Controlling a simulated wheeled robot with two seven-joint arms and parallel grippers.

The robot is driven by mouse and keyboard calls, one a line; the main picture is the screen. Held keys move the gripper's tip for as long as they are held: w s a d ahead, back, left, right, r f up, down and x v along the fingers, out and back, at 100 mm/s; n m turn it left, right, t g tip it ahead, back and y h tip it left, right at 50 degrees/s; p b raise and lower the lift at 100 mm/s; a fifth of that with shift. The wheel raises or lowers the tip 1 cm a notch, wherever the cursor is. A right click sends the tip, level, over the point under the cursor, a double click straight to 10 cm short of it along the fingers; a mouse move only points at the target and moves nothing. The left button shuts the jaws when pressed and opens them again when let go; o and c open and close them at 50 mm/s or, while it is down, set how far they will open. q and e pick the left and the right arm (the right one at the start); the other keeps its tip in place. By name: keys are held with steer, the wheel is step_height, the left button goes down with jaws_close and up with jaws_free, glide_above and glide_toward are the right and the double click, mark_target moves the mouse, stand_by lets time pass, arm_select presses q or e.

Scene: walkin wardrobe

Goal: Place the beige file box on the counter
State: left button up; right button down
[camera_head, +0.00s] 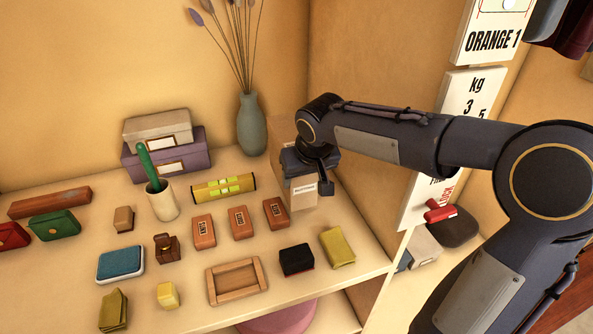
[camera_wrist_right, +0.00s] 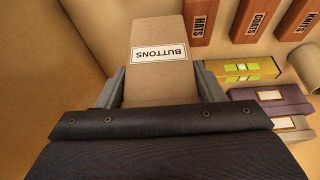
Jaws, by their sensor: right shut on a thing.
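The beige file box (camera_head: 302,194) is at the back right of the counter (camera_head: 348,283), near the side panel, partly hidden by my right gripper in the head view. In the right wrist view the box (camera_wrist_right: 158,82) shows a white label reading "BUTTONS". My right gripper (camera_head: 322,178) is shut on the box, with a finger on either side of it in the right wrist view (camera_wrist_right: 158,88). The box looks upright; I cannot tell whether its bottom touches the counter. My left gripper is not in view.
A grey-green vase (camera_head: 252,125) stands just left of the box. Three orange-brown boxes (camera_head: 239,222), a yellow level (camera_head: 224,187) and a wooden tray (camera_head: 237,279) lie nearby. A black box (camera_head: 296,260) and an olive box (camera_head: 338,247) are toward the front. Bare counter shows between them.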

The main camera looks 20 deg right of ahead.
mark_target(306, 187)
steer(key=f, duration=0.3)
steer(key=shift+w+d, duration=0.35)
steer(key=shift+f, duration=0.4)
steer(key=shift+c, duration=1.8)
jaws_free()
steer(key=shift+s+f, duration=0.15)
steer(key=shift+f, duration=0.05)
steer(key=v, duration=1.2)
steer(key=s+a+f+y, duration=0.1)
steer(key=s+f, duration=0.2)
steer(key=s, duration=0.4)
steer(key=s+f+y, duration=0.1)
steer(key=s+f, duration=0.2)
steer(key=s, duration=0.3)
steer(key=s+a+f+m+t+y, duration=0.1)
steer(key=s+f+y, duration=0.1)
steer(key=s, duration=0.5)
steer(key=shift+s+a+f, duration=0.35)
steer(key=shift+f, duration=0.35)
